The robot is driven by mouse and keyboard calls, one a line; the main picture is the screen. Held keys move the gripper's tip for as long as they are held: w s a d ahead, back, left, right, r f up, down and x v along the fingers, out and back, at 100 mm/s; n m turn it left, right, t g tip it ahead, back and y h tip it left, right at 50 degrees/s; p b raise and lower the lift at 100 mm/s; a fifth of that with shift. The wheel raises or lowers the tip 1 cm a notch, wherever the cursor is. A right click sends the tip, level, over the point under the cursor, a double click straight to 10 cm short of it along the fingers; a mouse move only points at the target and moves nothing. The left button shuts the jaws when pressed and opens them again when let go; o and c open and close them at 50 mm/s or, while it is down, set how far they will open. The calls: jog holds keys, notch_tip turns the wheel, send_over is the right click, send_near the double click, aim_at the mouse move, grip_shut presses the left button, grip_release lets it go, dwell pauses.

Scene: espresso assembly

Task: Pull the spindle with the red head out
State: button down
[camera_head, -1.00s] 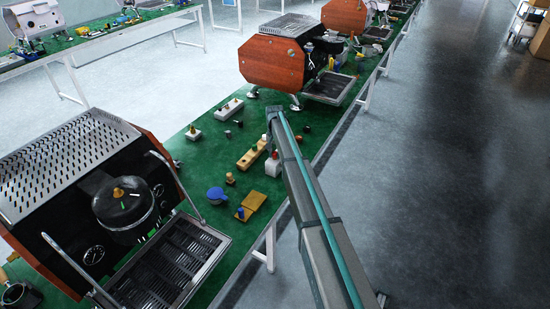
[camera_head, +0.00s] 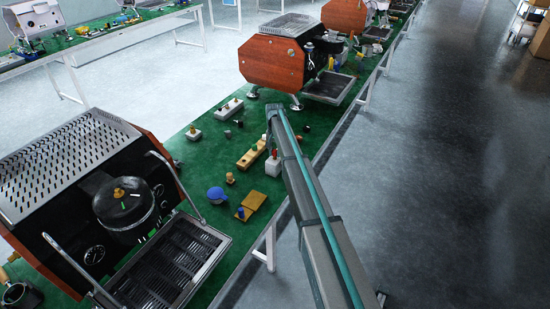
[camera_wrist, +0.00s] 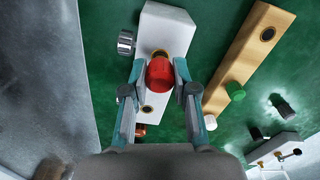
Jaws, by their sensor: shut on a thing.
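The spindle with the red head (camera_wrist: 159,76) is in the middle of the wrist view, over a white block (camera_wrist: 165,28). My gripper (camera_wrist: 160,72) is shut on the red head, one finger on each side. A bit of brass shows at the head's upper edge. I cannot tell how deep the spindle sits in the block. A dark round hole shows in the block below the head. In the head view the white block (camera_head: 273,168) stands near the front edge of the green table, and my arm covers the area beside it.
A wooden block (camera_wrist: 240,60) with a green-headed part (camera_wrist: 235,91) stands to the right. A metal knob (camera_wrist: 126,43) lies left of the white block. The table edge is close on the left in the wrist view. Espresso machines (camera_head: 125,200) stand along the table.

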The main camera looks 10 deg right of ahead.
jog(key=shift+r, duration=0.15)
jog(key=shift+r+p, duration=0.45)
jog(key=shift+r, duration=0.9)
jog(key=shift+r, duration=0.15)
jog(key=shift+r+p, duration=0.5)
jog(key=shift+r, duration=0.9)
